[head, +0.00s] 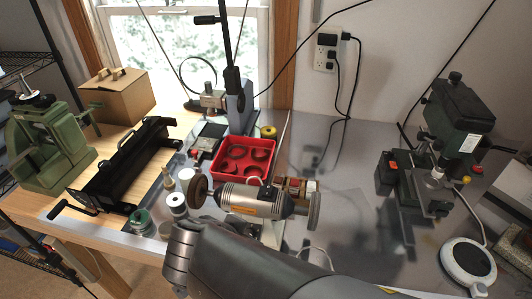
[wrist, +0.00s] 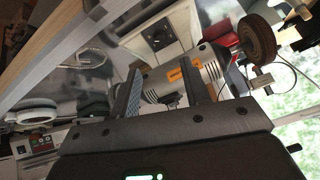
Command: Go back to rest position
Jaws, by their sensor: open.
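My gripper (wrist: 160,74) shows in the wrist view with its two dark fingers apart and nothing held between them. Beyond the fingers is the silver bench polisher (wrist: 205,72) with an orange label and a brown wheel. In the head view my grey arm reaches in from the bottom and stretches across the front of the metal bench (head: 350,240). The gripper's fingers cannot be made out there. The polisher (head: 255,200) lies just beyond my arm, a wheel at each end.
A red tray (head: 219,171) with dark round pieces stands behind the polisher. White and green spools (head: 177,204) stand left of my arm. A green drill press (head: 460,115) and a round white device (head: 468,263) are at the right. The metal surface between is largely clear.

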